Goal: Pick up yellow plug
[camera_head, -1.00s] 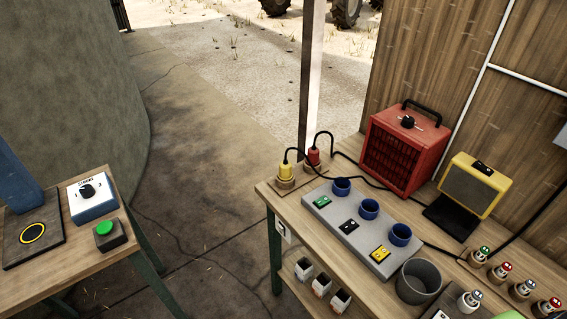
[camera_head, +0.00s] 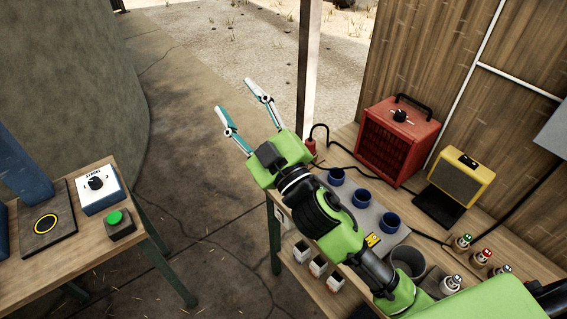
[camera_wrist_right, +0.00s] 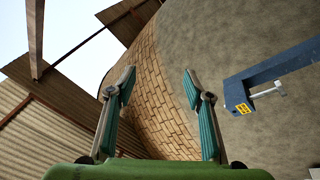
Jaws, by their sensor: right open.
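The yellow plug is hidden in the head view now, behind my right gripper and arm. My right gripper (camera_head: 243,108) is open and empty, raised over the far left corner of the right-hand table (camera_head: 345,134), its fingers pointing up and left past the edge. The open fingers also show in the right wrist view (camera_wrist_right: 158,84), with nothing between them. The red plug (camera_head: 310,147) shows just right of the gripper's body, with a black cable. My left gripper is not in view.
A socket box with blue sockets (camera_head: 391,221) lies partly under my right arm. A red heater (camera_head: 397,143), a yellow lamp (camera_head: 463,178), a grey cup (camera_head: 409,258) and several small bulbs stand around it. A metal post (camera_head: 308,70) rises behind. The left table (camera_head: 152,232) holds switches.

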